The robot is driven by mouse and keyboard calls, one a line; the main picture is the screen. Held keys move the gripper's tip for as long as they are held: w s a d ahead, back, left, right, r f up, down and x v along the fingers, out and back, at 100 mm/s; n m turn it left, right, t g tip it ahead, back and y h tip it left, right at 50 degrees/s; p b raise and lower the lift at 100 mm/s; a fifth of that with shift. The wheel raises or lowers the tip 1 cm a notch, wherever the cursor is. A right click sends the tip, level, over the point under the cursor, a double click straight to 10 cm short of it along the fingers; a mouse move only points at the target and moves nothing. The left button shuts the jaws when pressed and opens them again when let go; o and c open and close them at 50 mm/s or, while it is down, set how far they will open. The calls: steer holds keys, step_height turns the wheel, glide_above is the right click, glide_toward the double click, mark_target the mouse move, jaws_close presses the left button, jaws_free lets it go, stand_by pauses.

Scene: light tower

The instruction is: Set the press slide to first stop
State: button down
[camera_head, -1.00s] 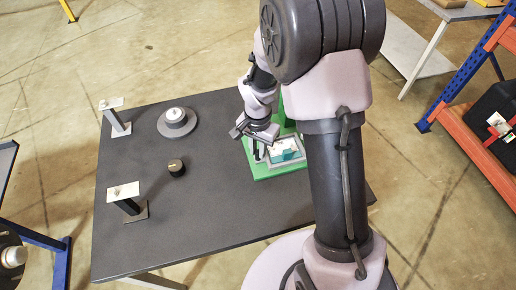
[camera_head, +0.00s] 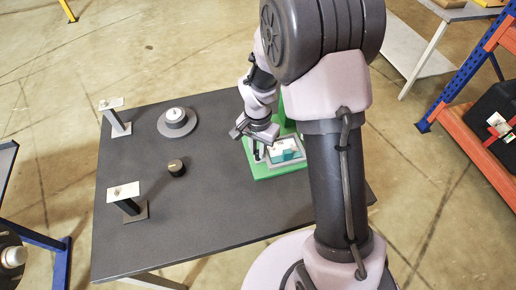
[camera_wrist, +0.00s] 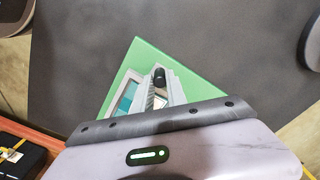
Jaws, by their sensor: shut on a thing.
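The press has a green base (camera_head: 259,171), which stands on the dark table to the right of its middle. A grey-rimmed tray with white and teal parts (camera_head: 288,150) sits on the base; it also shows at the left in the wrist view (camera_wrist: 128,96). My gripper (camera_head: 257,155) is low over the base, left of the tray. In the wrist view my gripper (camera_wrist: 159,84) is shut on a small black knob (camera_wrist: 159,75), which I take to be the press slide's handle. The slide's track and its stops are hidden by my fingers and arm.
The table's front middle is clear.

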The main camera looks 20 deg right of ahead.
stand_by(0.4)
steer(key=d, duration=0.4)
steer(key=shift+d, duration=0.25)
steer(key=shift+a, duration=0.1)
steer(key=c, duration=1.3)
jaws_free()
step_height(320, 180, up, 18)
steer(key=p, duration=0.5)
steer(key=shift+f, duration=0.25)
